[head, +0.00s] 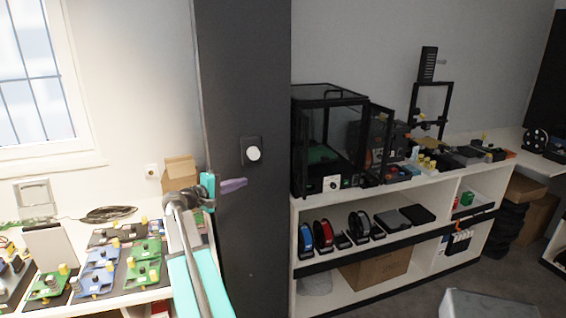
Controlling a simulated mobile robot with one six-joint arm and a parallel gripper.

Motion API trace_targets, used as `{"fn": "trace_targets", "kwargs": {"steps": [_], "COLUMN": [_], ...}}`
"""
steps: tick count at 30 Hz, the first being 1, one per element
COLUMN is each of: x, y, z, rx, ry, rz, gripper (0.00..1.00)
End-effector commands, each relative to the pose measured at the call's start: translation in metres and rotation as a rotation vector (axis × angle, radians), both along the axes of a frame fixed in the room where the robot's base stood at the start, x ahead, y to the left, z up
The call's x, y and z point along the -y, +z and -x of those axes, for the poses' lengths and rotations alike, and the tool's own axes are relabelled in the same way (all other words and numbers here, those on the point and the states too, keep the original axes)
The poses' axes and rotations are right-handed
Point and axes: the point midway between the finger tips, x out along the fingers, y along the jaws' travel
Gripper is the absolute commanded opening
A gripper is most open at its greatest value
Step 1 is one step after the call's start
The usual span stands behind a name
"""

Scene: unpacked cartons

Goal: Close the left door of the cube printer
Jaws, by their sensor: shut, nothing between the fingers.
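The cube printer (331,94) is a black-framed box with clear panels, standing on the white shelf unit right of the dark pillar. A framed panel at its right front (388,130) stands swung outward. At its left front a dark upright frame (304,150) shows nearly edge-on, close to the pillar; it looks like the left door, but I cannot tell how far open it is. My gripper (243,184) has purple fingers, shut and empty. It points right in front of the pillar, left of the printer and apart from it.
The dark pillar (240,80) with a round white knob (253,154) stands between the left table and the shelf unit (430,187). Filament spools (323,235) sit on the lower shelf. Circuit boards (97,272) and a carton (180,174) lie on the left table.

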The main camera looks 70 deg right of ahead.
Motion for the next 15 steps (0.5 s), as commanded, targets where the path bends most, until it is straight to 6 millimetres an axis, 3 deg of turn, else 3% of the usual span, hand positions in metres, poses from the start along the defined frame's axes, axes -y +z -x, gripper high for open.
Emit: {"fn": "trace_targets", "kwargs": {"steps": [3, 6, 15], "x": [0.021, 0.028, 0.029], "y": [0.033, 0.047, 0.053], "z": [0.024, 0.035, 0.038], "rx": [-0.041, -0.061, -0.070], "ry": [-0.043, -0.062, -0.068], "rz": [0.068, 0.097, 0.108], "gripper": [0.00, 0.00, 0.00]}}
